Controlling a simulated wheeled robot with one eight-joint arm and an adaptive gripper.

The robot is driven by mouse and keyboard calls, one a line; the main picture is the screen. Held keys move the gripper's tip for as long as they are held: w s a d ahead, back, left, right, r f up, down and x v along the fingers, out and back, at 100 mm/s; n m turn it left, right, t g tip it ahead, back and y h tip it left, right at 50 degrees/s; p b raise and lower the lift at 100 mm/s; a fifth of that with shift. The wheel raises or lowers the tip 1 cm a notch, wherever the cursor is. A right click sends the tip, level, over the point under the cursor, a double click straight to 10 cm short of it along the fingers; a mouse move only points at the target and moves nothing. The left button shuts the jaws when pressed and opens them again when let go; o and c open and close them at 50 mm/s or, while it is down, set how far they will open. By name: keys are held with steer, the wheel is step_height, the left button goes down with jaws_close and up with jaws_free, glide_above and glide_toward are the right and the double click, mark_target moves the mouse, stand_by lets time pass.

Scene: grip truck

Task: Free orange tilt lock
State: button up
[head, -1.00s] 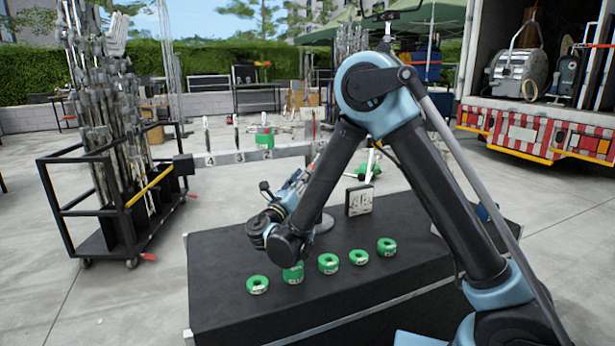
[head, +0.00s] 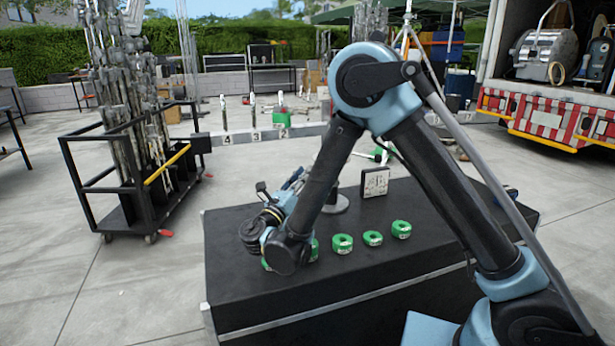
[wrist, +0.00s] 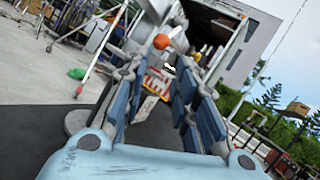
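In the wrist view an orange round knob (wrist: 161,41) shows just past the fingertips, near the top middle. I take it for the orange tilt lock. My gripper (wrist: 155,72) is open, with its blue-padded fingers on either side of a clear gap. I see nothing held, and whether a finger touches the knob I cannot tell. In the head view my gripper (head: 297,180) is small and partly hidden by my arm, above the black case. The orange knob cannot be made out there.
The black case (head: 235,285) carries several green tape rolls (head: 372,238), a round-based stand (head: 337,205) and a small white-faced panel (head: 375,182). A cart of stands (head: 140,180) is at left, an open truck (head: 550,110) at back right.

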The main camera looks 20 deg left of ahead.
steer(key=shift+w+a+r, duration=0.1)
steer(key=shift+w+r, duration=0.05)
jaws_close()
steer(key=w+a+r+m+g+y, duration=0.1)
steer(key=w+a+r+m+g, duration=0.15)
steer(key=r+g, duration=0.5)
steer(key=s+d+r+m+g+y, duration=0.1)
steer(key=s+d+r+g, duration=0.3)
steer(key=r, duration=0.5)
steer(key=x, duration=1.4)
steer(key=shift+w+g, duration=0.15)
steer(key=shift+g, duration=0.3)
